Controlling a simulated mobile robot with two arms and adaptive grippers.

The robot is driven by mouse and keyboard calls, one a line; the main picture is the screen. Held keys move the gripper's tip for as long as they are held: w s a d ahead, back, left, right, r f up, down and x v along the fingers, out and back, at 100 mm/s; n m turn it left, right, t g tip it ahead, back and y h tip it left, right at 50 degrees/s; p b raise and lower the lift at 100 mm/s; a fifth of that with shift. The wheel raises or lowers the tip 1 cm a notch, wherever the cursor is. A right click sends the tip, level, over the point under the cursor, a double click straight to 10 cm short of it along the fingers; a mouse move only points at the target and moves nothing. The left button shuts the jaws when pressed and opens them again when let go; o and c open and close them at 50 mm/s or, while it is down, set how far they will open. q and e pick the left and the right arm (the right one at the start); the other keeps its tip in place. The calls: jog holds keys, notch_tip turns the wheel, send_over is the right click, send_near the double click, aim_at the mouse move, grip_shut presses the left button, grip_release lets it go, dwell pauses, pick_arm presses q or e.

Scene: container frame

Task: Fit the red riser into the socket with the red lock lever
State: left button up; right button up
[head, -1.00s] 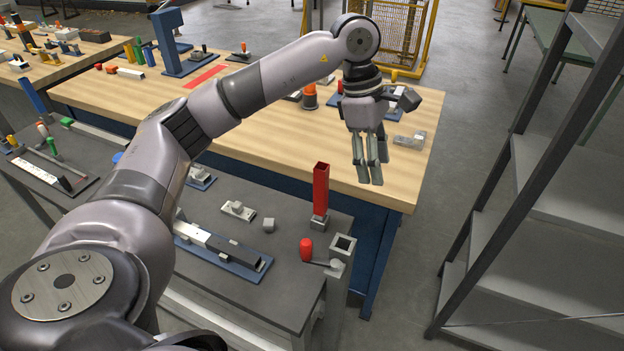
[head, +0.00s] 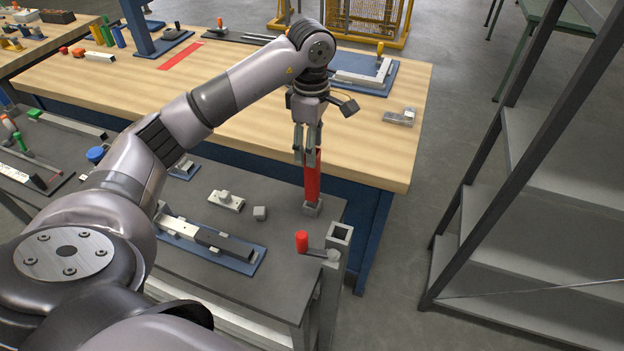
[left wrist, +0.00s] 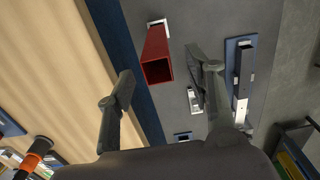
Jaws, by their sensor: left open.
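The red riser (head: 312,181) is a hollow square red tube standing upright in a small grey block (head: 311,208) on the dark bench. The socket (head: 340,233) is a square grey post with an open top at the bench's front right corner. Its red lock lever (head: 302,242) stands beside it. My left gripper (head: 305,160) is open, pointing down at the riser's upper end and partly covering it. In the left wrist view the riser's open top (left wrist: 157,71) shows beyond and between the spread fingers (left wrist: 160,85). My right gripper is not in view.
A wooden table (head: 375,140) stands behind. A metal shelf (head: 530,240) is at right.

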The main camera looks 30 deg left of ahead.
aim_at(312, 176)
pick_arm(q)
jog(key=shift+f, duration=0.3)
notch_tip(312, 176, down, 6)
jog(key=p, duration=0.2)
jog(key=shift+w+d+r+p, duration=0.15)
jog(key=shift+r+p, duration=0.1)
jog(key=shift+p, duration=0.15)
jog(key=shift+c, duration=0.2)
jog(key=c, duration=0.8)
grip_shut()
